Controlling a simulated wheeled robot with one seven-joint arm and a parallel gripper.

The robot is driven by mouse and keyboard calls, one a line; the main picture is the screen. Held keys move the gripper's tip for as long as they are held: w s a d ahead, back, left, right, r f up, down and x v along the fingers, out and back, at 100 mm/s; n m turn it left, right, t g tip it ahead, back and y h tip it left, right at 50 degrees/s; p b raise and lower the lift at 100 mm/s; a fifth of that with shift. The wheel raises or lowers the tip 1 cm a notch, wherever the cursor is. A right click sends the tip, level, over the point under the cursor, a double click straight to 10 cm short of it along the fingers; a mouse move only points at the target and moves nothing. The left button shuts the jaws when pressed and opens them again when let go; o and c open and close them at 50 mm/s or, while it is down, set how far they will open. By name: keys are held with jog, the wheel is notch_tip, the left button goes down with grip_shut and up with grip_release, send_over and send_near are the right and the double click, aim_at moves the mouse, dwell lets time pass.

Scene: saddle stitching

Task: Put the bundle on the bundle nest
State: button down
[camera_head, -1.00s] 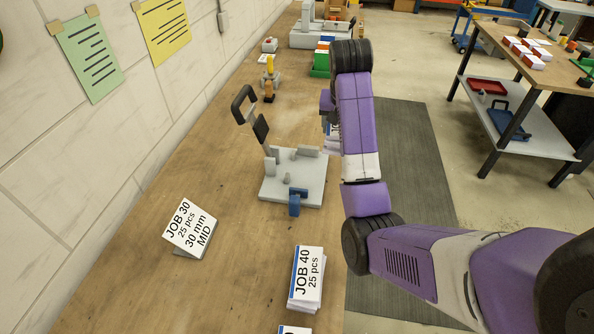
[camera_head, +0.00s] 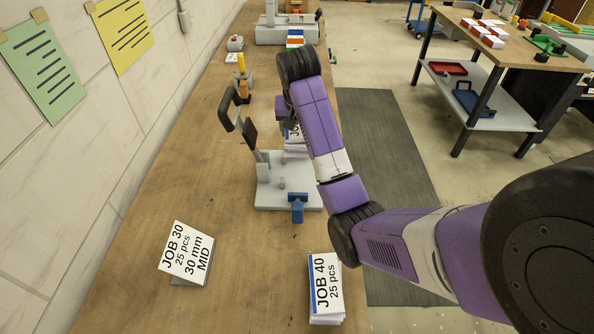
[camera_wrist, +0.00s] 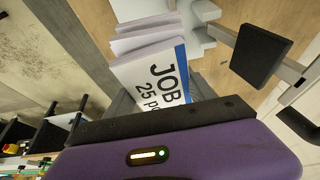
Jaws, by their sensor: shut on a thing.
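The bundle is a stack of white sheets with a blue edge and a "JOB … 25 pcs" label (camera_wrist: 155,75). In the head view it (camera_head: 296,148) shows partly behind my arm, over the far right part of a grey fixture plate (camera_head: 268,198). This plate, with small blocks and a blue lever (camera_head: 297,208), looks like the bundle nest. My gripper (camera_wrist: 165,100) is shut on the bundle, with grey fingers at its near end; in the head view my arm mostly hides it. I cannot tell whether the bundle touches the plate.
A black-padded arm (camera_head: 232,108) rises at the plate's left; its pad (camera_wrist: 262,55) is close to the bundle's right in the wrist view. A JOB 40 stack (camera_head: 326,285) and a JOB 30 card (camera_head: 187,252) stand nearer on the wooden bench (camera_head: 240,290).

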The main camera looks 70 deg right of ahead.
aim_at(299, 151)
notch_tip(299, 151, down, 15)
jog(key=shift+r+p, duration=0.15)
jog(key=shift+p, duration=0.9)
jog(key=shift+c, duration=1.6)
grip_release()
jog(key=shift+f, duration=0.2)
jog(key=shift+r, duration=0.1)
jog(key=b+v, duration=0.2)
jog(key=v, duration=1)
jog(key=shift+a, duration=0.1)
jog(key=shift+s, duration=0.1)
